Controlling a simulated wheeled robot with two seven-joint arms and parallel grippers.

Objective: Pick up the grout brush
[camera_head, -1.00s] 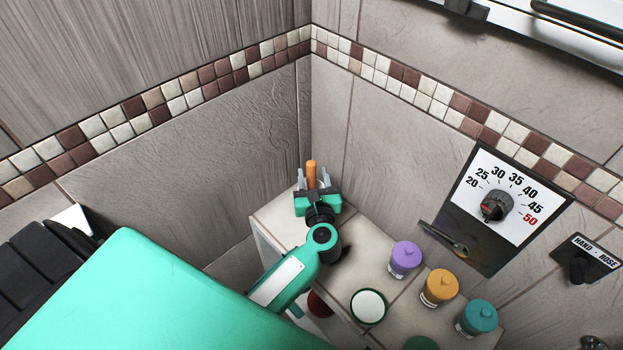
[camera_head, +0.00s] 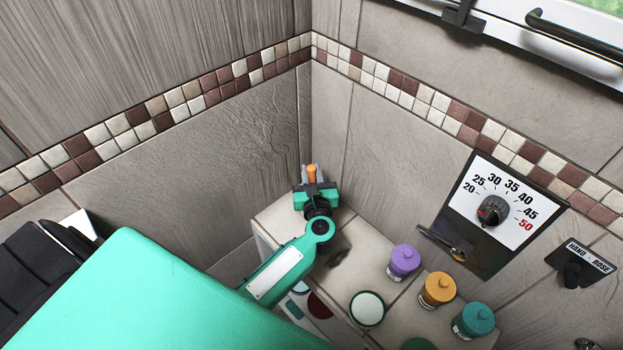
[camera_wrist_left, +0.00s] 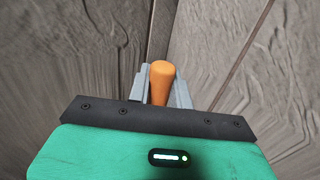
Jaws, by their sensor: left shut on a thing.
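The grout brush (camera_head: 311,169) shows as an orange handle standing up between the fingers of my left gripper (camera_head: 312,176). In the left wrist view the rounded orange handle (camera_wrist_left: 161,82) sits between the two grey fingers of the left gripper (camera_wrist_left: 160,92), which are shut on it. The brush's lower part is hidden behind the gripper body. The gripper is near the wall corner, over the far end of the tiled ledge. I cannot tell whether the brush touches the ledge. My right gripper is not in view.
The tiled ledge (camera_head: 345,262) holds a purple jar (camera_head: 403,262), an orange jar (camera_head: 437,289), a teal jar (camera_head: 474,320) and a white-topped green container (camera_head: 368,308). A dial panel (camera_head: 500,212) is on the right wall, with a spoon-like handle (camera_head: 447,240) beside it. Walls close in behind the gripper.

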